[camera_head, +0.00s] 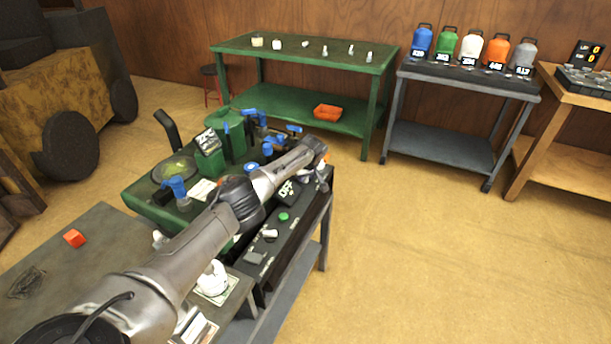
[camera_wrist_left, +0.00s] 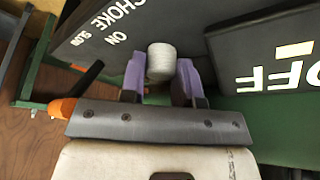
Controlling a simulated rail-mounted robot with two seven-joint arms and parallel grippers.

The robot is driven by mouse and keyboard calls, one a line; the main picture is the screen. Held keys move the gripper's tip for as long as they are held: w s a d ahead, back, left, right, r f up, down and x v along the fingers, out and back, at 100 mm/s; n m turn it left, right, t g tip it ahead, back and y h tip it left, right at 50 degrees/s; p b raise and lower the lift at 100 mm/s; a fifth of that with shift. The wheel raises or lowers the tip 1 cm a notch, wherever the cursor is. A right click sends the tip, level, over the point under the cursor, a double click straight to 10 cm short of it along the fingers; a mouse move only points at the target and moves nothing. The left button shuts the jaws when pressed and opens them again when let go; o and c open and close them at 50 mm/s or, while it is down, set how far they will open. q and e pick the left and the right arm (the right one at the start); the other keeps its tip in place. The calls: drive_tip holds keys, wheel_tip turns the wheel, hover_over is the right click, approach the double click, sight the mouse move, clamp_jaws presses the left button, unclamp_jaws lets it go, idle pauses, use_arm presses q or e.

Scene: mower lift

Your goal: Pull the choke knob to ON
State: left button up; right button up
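The choke knob (camera_wrist_left: 160,62) is a pale grey cylinder on a dark panel (camera_wrist_left: 105,38) lettered CHOKE and ON in the left wrist view. My left gripper (camera_wrist_left: 160,82) has its two purple-grey fingers on either side of the knob. They look closed against its sides, with no clear gap. In the head view my left arm reaches over the mower bench to the far end of the black control panel (camera_head: 262,262). There the gripper (camera_head: 314,150) is small, and the choke knob is hidden behind it. My right gripper is not in view.
An OFF sign (camera_wrist_left: 285,65) stands close right of the gripper in the wrist view. The panel also has a green button (camera_head: 283,216) and a white knob (camera_head: 270,233). Blue-handled parts crowd the green mower deck (camera_head: 135,190). The floor to the right is clear.

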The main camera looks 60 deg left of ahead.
sight(313, 182)
use_arm(q)
clamp_jaws()
drive_tip(key=shift+w+d+r, duration=0.1)
drive_tip(key=shift+d, duration=0.05)
drive_tip(key=shift+w+d+p, duration=0.4)
drive_tip(key=shift+d+p, duration=0.2)
drive_tip(key=shift+d, duration=0.05)
drive_tip(key=shift+w+d+p, duration=0.35)
drive_tip(key=shift+d+p, duration=0.2)
drive_tip(key=shift+d, duration=0.05)
drive_tip(key=shift+w, duration=0.1)
drive_tip(key=shift+o, duration=1.3)
unclamp_jaws()
drive_tip(key=shift+o, duration=0.8)
drive_tip(key=shift+d, duration=0.15)
